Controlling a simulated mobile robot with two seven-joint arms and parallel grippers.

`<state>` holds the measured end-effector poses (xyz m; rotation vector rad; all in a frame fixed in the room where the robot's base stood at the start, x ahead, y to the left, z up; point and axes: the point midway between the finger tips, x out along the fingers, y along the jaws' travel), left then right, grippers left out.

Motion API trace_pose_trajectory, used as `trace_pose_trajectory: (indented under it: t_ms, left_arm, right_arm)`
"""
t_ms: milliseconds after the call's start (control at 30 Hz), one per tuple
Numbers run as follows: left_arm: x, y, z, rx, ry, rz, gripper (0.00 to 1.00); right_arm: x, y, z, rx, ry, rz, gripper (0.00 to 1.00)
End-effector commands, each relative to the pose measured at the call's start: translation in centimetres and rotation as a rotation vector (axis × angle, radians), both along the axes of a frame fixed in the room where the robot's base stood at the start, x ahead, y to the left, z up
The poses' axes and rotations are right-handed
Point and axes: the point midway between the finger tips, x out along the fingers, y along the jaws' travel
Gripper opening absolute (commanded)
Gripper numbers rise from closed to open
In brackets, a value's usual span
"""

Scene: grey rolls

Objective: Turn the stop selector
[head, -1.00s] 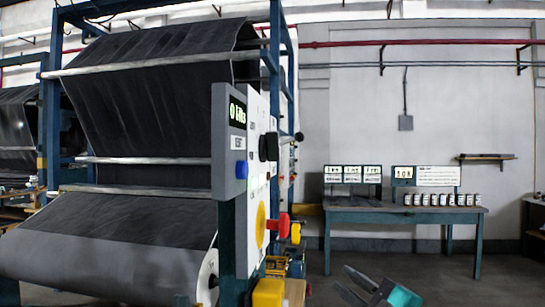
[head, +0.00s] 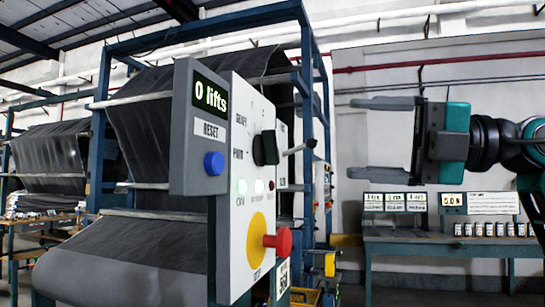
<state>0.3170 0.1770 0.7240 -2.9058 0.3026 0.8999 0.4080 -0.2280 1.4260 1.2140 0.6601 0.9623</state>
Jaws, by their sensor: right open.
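A white control panel (head: 239,192) stands upright in the middle of the head view, seen at a steep angle. Low on it, a red knob (head: 283,241) sticks out from a yellow round plate (head: 257,240), with small lettering below that looks like STOP. Higher up is a black selector knob (head: 266,148). My right gripper (head: 354,138) is in the upper right, its fingers pointing left. It is open and empty, apart from the panel, and higher in the picture than the red knob. My left gripper is out of view.
A grey box (head: 184,130) beside the panel has a "0 lifts" display and a blue reset button (head: 214,163). A dark fabric roll (head: 120,262) lies left. A table (head: 440,245) with displays stands behind right.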

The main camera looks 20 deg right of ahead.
Motion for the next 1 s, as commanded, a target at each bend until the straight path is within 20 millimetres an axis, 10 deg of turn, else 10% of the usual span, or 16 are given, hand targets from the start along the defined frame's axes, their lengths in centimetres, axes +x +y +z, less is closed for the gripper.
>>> trace_pose_trajectory:
  t_ms: [267, 1000]
  left_arm:
    - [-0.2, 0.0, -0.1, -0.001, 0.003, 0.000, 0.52]
    - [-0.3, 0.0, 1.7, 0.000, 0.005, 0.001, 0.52]
  right_arm:
    - [1.1, -0.9, -0.2, -0.113, -0.048, -0.115, 0.81]
    - [7.7, 8.9, -0.2, -0.106, -0.045, -0.112, 0.81]
